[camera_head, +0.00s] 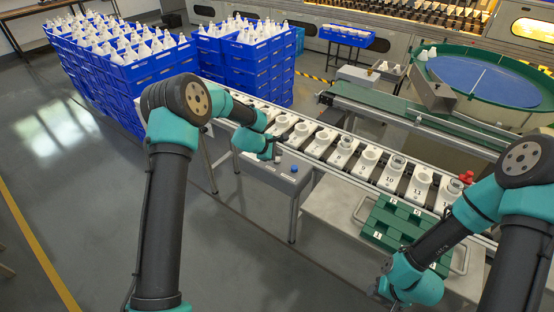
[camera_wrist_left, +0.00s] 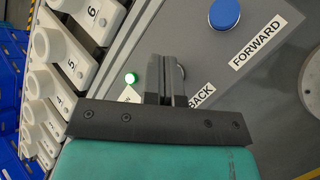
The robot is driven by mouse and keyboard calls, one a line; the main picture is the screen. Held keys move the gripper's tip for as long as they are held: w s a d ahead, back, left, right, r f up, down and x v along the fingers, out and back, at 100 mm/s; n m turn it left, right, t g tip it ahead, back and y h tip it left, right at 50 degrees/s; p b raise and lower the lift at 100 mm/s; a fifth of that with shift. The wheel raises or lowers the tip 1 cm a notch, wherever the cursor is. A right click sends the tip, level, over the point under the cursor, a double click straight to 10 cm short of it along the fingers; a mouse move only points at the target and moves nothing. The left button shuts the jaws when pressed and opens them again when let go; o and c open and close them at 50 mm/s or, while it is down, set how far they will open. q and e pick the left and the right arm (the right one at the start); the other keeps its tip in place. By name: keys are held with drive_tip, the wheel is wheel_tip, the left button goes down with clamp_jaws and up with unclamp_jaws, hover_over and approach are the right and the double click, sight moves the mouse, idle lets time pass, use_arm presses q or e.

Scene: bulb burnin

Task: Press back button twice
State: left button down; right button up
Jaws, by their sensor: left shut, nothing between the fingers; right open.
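The grey control box (camera_head: 282,172) stands at the front side of the conveyor. In the left wrist view its panel (camera_wrist_left: 262,85) has a blue button (camera_wrist_left: 224,14) beside a FORWARD label (camera_wrist_left: 257,45). A BACK label (camera_wrist_left: 202,96) is partly covered by my left gripper (camera_wrist_left: 166,82). The left gripper is shut and empty, with its fingertips over the panel beside that label. The back button is mostly or wholly hidden behind the fingers; contact cannot be told. My left gripper also shows above the box in the head view (camera_head: 274,156). My right gripper (camera_head: 378,292) is open at the lower right.
A conveyor carries numbered white sockets (camera_head: 368,160). A green light (camera_wrist_left: 131,78) glows on the panel. A green numbered tray (camera_head: 385,222) lies on the table at right. Blue crates of white bulbs (camera_head: 150,70) are stacked behind. The floor at left is clear.

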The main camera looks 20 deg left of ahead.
sight(277, 159)
use_arm(q)
drive_tip(key=shift+f, duration=0.85)
idle(0.8)
drive_tip(key=shift+r, duration=3.45)
